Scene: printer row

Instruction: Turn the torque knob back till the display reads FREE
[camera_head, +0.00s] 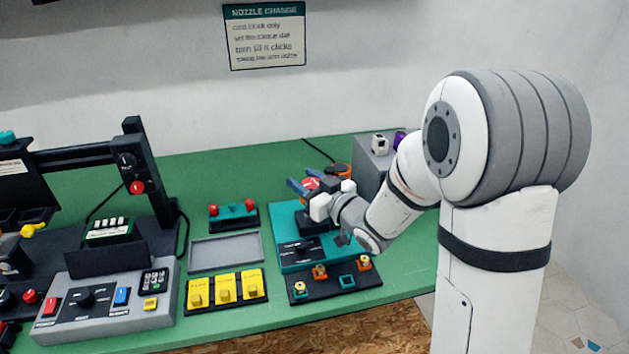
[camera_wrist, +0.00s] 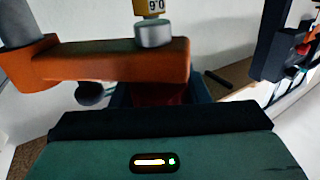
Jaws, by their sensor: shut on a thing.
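My gripper (camera_head: 311,184) is over the back part of the teal station (camera_head: 291,265). Its dark blue fingers are shut on a red knob (camera_head: 310,183), with one finger on each side. In the wrist view the red knob (camera_wrist: 160,93) is dark and mostly hidden between the fingers, below an orange arm (camera_wrist: 120,62). The station has a black panel (camera_head: 302,249) on its front. I cannot read any torque word there.
Small orange and teal holders (camera_head: 347,281) stand on a black strip before the station. Yellow blocks (camera_head: 225,290), a grey tray (camera_head: 226,250) and a grey control box (camera_head: 110,310) lie to the left. A grey box (camera_head: 372,165) stands behind right. Green bench (camera_head: 405,255) is clear at right.

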